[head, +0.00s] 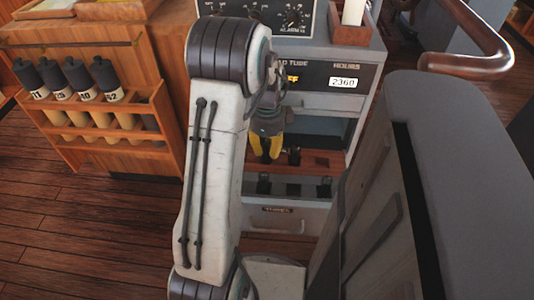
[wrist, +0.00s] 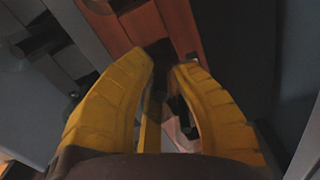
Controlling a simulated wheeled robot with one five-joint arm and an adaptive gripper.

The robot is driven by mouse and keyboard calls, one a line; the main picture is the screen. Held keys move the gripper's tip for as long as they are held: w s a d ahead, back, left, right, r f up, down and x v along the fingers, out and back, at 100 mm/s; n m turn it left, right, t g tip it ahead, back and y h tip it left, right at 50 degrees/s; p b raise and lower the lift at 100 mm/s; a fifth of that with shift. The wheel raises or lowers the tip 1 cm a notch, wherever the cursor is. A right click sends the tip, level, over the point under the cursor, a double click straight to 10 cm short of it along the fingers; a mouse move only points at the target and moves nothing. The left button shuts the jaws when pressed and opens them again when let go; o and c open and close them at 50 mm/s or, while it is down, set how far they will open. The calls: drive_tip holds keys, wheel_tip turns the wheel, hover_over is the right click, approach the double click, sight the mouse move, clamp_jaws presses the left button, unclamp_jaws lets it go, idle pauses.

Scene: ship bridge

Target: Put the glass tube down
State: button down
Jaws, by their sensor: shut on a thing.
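My gripper (head: 266,148) points down in front of the grey console, over a reddish-brown wooden shelf (head: 318,163) in its open bay. Its two yellow fingers also show in the wrist view (wrist: 168,62), close together and shut on the glass tube (wrist: 158,98). The tube is only a dim, see-through shape between the fingers, and its ends are hard to make out. In the head view I cannot pick the tube out; my arm and fingers cover that area. A small black fitting (head: 293,156) stands on the shelf just right of the fingertips.
A drawer (head: 283,217) with several dark sockets sits open below the shelf. The console (head: 345,55) has a display reading 2360 and a pale cylinder (head: 354,12) on top. A wooden rack (head: 110,135) of dark-capped tubes stands left. Plank floor (head: 80,225) is clear at lower left.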

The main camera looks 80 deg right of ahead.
drive_tip(key=shift+f, duration=0.85)
drive_tip(key=shift+f, duration=0.25)
drive_tip(key=c, duration=1.1)
unclamp_jaws()
drive_tip(key=shift+r, duration=0.1)
wheel_tip(320, 180, up, 12)
drive_tip(key=p, duration=0.2)
drive_tip(key=shift+d+p, duration=0.1)
drive_tip(key=shift+p, duration=0.3)
drive_tip(key=shift+r, duration=0.15)
